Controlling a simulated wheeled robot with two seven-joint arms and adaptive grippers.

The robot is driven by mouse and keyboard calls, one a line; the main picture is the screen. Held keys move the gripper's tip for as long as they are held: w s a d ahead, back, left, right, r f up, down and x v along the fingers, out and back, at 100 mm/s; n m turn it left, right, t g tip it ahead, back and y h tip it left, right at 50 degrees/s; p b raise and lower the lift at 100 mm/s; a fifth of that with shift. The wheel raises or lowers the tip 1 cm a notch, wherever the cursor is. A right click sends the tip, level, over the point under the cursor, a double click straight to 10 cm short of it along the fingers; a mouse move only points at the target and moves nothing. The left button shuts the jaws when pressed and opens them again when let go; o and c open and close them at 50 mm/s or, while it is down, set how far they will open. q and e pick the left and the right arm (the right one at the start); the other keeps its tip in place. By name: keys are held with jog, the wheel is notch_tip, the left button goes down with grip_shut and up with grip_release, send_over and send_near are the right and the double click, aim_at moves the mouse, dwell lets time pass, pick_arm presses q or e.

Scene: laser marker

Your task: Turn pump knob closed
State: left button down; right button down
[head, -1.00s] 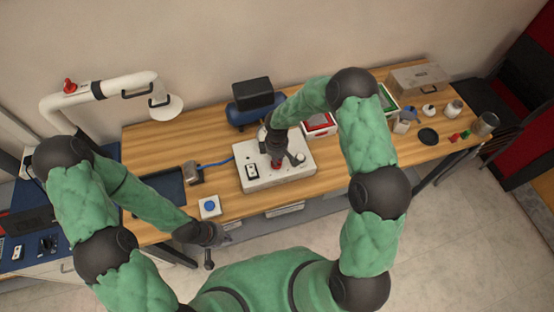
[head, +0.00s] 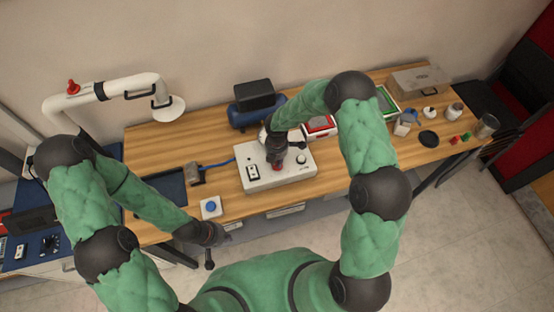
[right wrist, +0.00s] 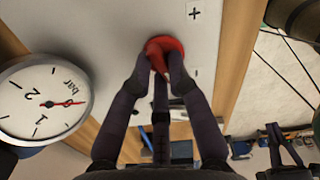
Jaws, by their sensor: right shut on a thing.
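The white pump box (head: 250,185) sits on the wooden table in the head view. Its red knob (head: 277,167) is mostly hidden under my right gripper (head: 277,160). In the right wrist view the red knob (right wrist: 164,45) is between the fingertips of my right gripper (right wrist: 158,66), which is shut on it. A round gauge (right wrist: 45,105) marked "bar" stands beside it there, its red needle pointing right. My left gripper (head: 209,250) hangs in front of the table's front edge, away from the pump; its finger opening is too small to tell.
A blue-button box (head: 211,207) stands at the front edge, left of the pump. A blue compressor (head: 257,112) stands behind the pump, and a red-rimmed tray (head: 320,126) is behind to the right. Several jars and small items fill the table's right end.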

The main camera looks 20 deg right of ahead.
jog(key=n+p, duration=0.1)
jog(key=n, duration=0.3)
jog(key=shift+n, duration=0.3)
dwell(0.3)
jog(key=c, duration=1.2)
grip_release()
notch_tip(320, 180, up, 12)
jog(key=shift+r, duration=0.1)
